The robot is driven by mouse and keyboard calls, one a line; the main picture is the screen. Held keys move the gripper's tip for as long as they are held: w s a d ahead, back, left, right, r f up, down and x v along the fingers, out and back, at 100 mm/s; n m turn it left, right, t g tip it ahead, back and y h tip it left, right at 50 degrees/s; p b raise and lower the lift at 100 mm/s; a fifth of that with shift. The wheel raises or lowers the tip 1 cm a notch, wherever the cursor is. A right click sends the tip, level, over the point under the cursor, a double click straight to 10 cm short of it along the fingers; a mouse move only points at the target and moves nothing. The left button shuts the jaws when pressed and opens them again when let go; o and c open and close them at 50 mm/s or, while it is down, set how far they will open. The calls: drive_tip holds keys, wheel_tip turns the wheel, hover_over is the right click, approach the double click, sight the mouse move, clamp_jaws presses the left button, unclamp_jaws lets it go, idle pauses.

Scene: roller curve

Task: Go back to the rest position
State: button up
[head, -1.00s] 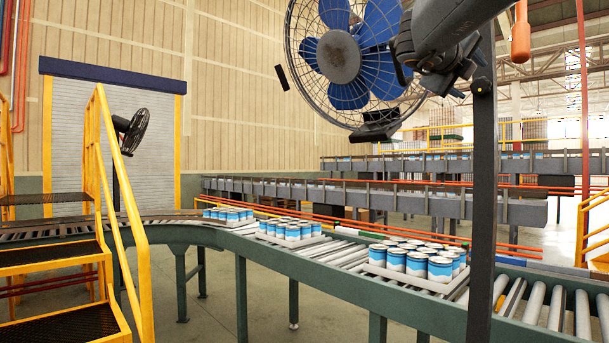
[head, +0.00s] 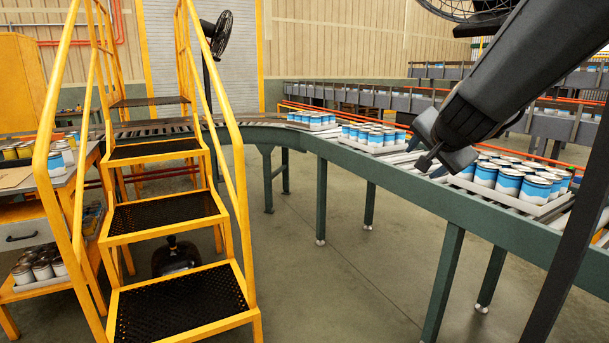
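My gripper (head: 432,150) is dark and hangs at the end of my black arm, which comes in from the upper right of the head view. It points down and to the left, in front of the roller conveyor (head: 465,212) in the picture. Its dark parts overlap, so I cannot tell how far apart the fingers are. I see nothing held in it. It shows just left of a tray of blue-and-white cans (head: 512,182) and right of a second such group of cans (head: 372,134). I cannot tell whether it touches anything.
Yellow steps (head: 180,300) with black treads stand at the left front. A workbench (head: 85,160) with cans and a drawer is at the far left. A black fan (head: 217,35) stands behind the steps. The concrete floor (head: 330,290) between steps and conveyor is clear.

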drive_tip(key=s+a+f+n+g+y, duration=0.1)
drive_tip(key=s+a+f+n, duration=0.15)
drive_tip(key=f, duration=0.25)
drive_tip(key=s+a+f+n+g, duration=0.1)
drive_tip(key=s+a+f+g, duration=0.1)
drive_tip(key=s+f, duration=0.25)
drive_tip(key=s+a+f+n+g+y, duration=0.1)
drive_tip(key=s+a+f+n, duration=0.1)
drive_tip(key=f, duration=0.3)
drive_tip(key=s+a+f+n+g, duration=0.1)
drive_tip(key=s+f+n+g, duration=0.2)
drive_tip(key=s+f, duration=0.3)
drive_tip(key=s+a+f+n+g, duration=0.1)
drive_tip(key=s+f+n+g, duration=0.2)
drive_tip(key=s, duration=0.8)
wheel_tip(320, 180, down, 3)
drive_tip(key=shift+s+r+g, duration=0.15)
drive_tip(key=shift+s+g, duration=0.15)
drive_tip(key=shift+s, duration=0.05)
